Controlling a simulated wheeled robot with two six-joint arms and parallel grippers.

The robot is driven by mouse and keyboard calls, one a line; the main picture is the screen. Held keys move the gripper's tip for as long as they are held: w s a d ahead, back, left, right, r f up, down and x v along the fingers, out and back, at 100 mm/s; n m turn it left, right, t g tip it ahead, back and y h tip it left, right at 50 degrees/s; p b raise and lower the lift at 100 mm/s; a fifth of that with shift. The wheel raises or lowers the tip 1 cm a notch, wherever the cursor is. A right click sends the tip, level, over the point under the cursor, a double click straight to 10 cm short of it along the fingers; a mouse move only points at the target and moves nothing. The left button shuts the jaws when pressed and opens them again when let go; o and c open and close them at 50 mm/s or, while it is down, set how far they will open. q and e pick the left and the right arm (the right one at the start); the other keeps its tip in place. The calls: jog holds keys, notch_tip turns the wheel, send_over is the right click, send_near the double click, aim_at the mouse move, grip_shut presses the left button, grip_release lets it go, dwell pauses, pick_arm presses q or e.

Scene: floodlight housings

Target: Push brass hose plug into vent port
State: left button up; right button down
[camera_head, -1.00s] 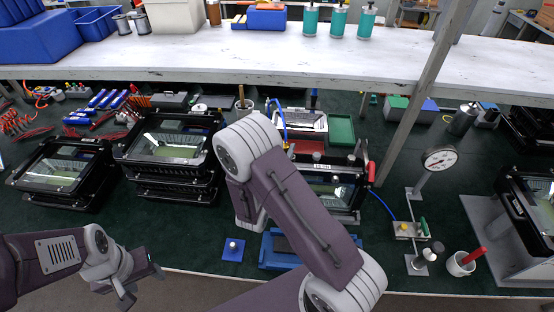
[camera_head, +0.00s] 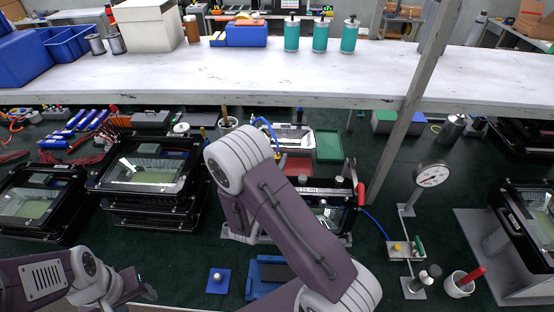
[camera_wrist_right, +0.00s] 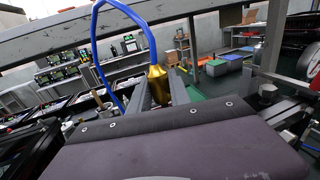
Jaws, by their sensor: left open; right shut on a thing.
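My right gripper (camera_wrist_right: 160,92) is shut on the brass hose plug (camera_wrist_right: 157,82), which has a blue hose looping up from it in the right wrist view. In the head view my own right arm hides the right gripper and the plug; part of a blue hose (camera_head: 269,131) shows beyond the arm. A black floodlight housing (camera_head: 345,190) stands in a fixture behind my right arm and is partly covered by it. I cannot make out the vent port in either view. My left gripper (camera_head: 138,292) is open and empty, low at the left, away from the housing.
Stacked housings (camera_head: 145,205) stand to the left. A dial gauge (camera_head: 431,175) on a stand, a grey upright post (camera_head: 408,110) and a white cup with a red handle (camera_head: 458,288) are to the right. A blue block (camera_head: 218,281) lies in front. A white shelf (camera_head: 250,75) spans the back.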

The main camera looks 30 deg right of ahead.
jog(key=f+b, duration=0.2)
jog(key=f, duration=0.1)
jog(key=shift+s+a+f, duration=0.15)
jog(key=shift+a, duration=0.05)
jog(key=shift+d+f+b, duration=0.1)
jog(key=shift+f+b, duration=0.15)
jog(key=shift+b, duration=0.1)
jog(key=shift+r, duration=0.1)
dwell(1.0)
jog(key=shift+f+b, duration=1.7)
jog(key=c, duration=1.1)
grip_release()
